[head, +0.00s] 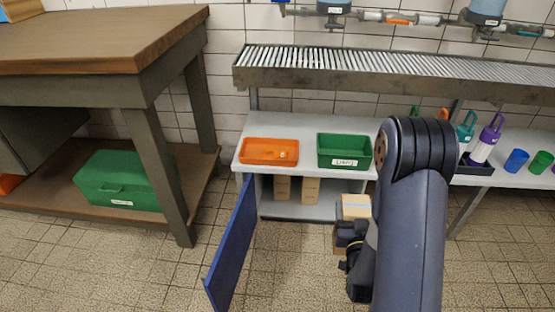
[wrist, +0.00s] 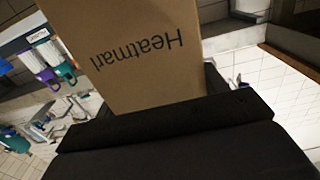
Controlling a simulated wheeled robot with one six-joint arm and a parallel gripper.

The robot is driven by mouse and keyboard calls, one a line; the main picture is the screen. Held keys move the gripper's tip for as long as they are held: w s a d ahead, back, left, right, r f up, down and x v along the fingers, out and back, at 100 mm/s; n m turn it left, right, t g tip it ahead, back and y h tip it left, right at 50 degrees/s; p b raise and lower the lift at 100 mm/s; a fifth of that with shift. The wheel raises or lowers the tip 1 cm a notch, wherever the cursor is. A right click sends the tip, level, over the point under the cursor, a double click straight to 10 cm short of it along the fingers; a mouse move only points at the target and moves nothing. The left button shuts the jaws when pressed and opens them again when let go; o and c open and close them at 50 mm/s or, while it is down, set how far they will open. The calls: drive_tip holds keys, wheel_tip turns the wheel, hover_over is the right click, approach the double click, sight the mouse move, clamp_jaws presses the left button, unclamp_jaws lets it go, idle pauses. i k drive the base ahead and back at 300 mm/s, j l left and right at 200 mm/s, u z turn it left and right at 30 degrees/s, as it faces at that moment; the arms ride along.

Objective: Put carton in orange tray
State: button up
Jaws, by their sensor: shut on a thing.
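The carton (wrist: 140,55) is a brown cardboard box with dark lettering, and it fills the top middle of the wrist view. My gripper (wrist: 165,115) is shut on it. In the head view the carton (head: 354,207) shows beside my arm, in front of the shelf unit, its lower part partly hidden by my gripper (head: 352,240). The orange tray (head: 262,151) sits on the white shelf, up and to the left of the carton. A small light orange item lies inside the tray. The carton is apart from the tray.
A green bin (head: 344,151) stands right of the tray. A blue door panel (head: 232,250) juts out below the shelf. Two brown cartons (head: 310,190) stand on the lower shelf. A roller rack (head: 390,68) runs above. A wooden workbench (head: 95,45) stands left.

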sight(252, 154)
drive_tip(key=k+u, duration=0.25)
drive_tip(key=k+j+u, duration=0.1)
drive_tip(key=k+u, duration=0.15)
drive_tip(key=u, duration=1.4)
drive_tip(key=i+l+u, duration=0.1)
drive_tip(key=l+u, duration=0.35)
drive_tip(key=i+l+u, duration=0.1)
drive_tip(key=l+u, duration=0.2)
drive_tip(key=u, duration=0.2)
drive_tip(key=l, duration=2.45)
